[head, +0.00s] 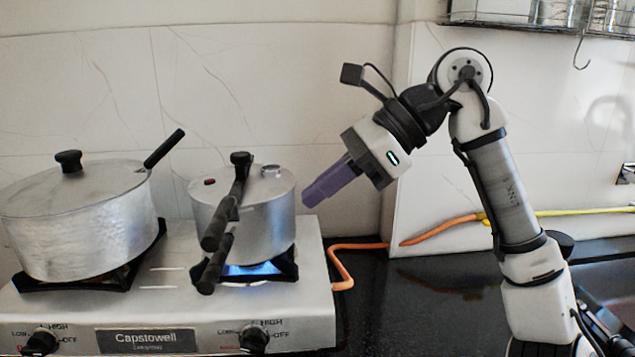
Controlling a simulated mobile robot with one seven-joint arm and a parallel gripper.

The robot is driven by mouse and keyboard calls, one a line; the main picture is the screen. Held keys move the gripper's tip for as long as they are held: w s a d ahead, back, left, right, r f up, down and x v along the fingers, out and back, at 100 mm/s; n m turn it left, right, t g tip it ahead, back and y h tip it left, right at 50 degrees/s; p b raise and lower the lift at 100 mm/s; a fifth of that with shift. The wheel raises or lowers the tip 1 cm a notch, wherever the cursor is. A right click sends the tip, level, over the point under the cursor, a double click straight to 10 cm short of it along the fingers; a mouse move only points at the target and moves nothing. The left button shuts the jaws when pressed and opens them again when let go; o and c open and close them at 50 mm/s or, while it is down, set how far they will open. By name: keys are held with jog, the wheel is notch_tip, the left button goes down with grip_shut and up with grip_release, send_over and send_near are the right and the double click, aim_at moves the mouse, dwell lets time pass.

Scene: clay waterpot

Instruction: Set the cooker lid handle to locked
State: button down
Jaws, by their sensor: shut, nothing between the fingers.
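The pressure cooker (268,222) is a silver pot on the right burner, with a blue flame under it. Its lid handle (229,207) is a long black bar across the lid, reaching toward the front. A second black handle, the pot handle (215,264), sticks out just below it. The two handles lie nearly one above the other, with a small gap between their ends. My gripper (306,201) is shut and empty. Its purple fingers are just right of the cooker's upper side, pointing down and left; whether they touch it cannot be told.
A large silver pot (85,225) with a lid and a black side handle stands on the left burner. The stove (170,310) has knobs in front. An orange gas hose (345,262) runs behind to the right. Black counter (420,310) is clear right of the stove. A rack hangs upper right.

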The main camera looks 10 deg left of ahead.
aim_at(227, 222)
jog(key=s+a+f+p, duration=0.1)
jog(key=s+a+f, duration=0.1)
jog(key=a, duration=0.7)
jog(key=shift+f+p, duration=0.4)
jog(key=shift+f, duration=0.35)
jog(key=shift+s, duration=0.1)
jog(key=shift+s+a+m+t+b, duration=0.25)
jog(key=shift+a+m+b, duration=0.05)
jog(key=shift+a+b, duration=0.2)
jog(key=shift+s+a+m+t+b, duration=0.25)
jog(key=shift+a+m+b, duration=0.1)
jog(key=shift+a, duration=0.1)
jog(key=shift+d, duration=0.1)
